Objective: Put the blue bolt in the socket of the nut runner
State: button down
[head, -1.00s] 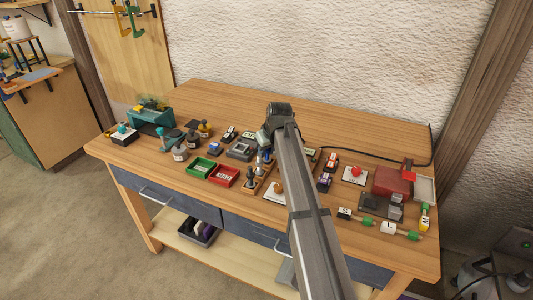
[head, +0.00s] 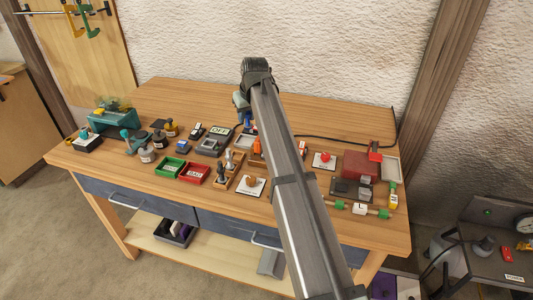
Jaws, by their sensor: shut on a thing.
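My gripper (head: 241,104) is at the far end of my arm, above the back middle of the bench, seen from behind and small. It is shut on a small blue thing that looks like the blue bolt (head: 246,118), which shows just below the jaws. The bolt's exact tilt is hard to make out. I cannot tell for sure which thing is the nut runner. A teal tool (head: 131,139) stands at the left of the bench, and its socket is too small to make out.
The wooden bench (head: 190,97) is bare along its back. A green tray (head: 170,165), a red tray (head: 195,173) and wooden holders with grey pegs (head: 221,174) stand left of my arm. A red box (head: 361,165) stands right. A black cable (head: 345,142) crosses the back right.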

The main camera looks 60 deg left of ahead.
jog(key=w+d+m+t+h, duration=0.2)
jog(key=w+d+m+h, duration=0.15)
jog(key=m, duration=0.85)
jog(key=w+d+m+t+h, duration=0.2)
jog(key=d+m+h, duration=0.2)
jog(key=m, duration=0.8)
jog(key=shift+s+d+f, duration=0.1)
jog(key=shift+f, duration=2)
jog(key=shift+s+f, duration=0.1)
jog(key=shift+f, duration=2)
jog(key=shift+f, duration=0.1)
jog(key=c, duration=0.9)
grip_release()
jog(key=shift+o, duration=0.2)
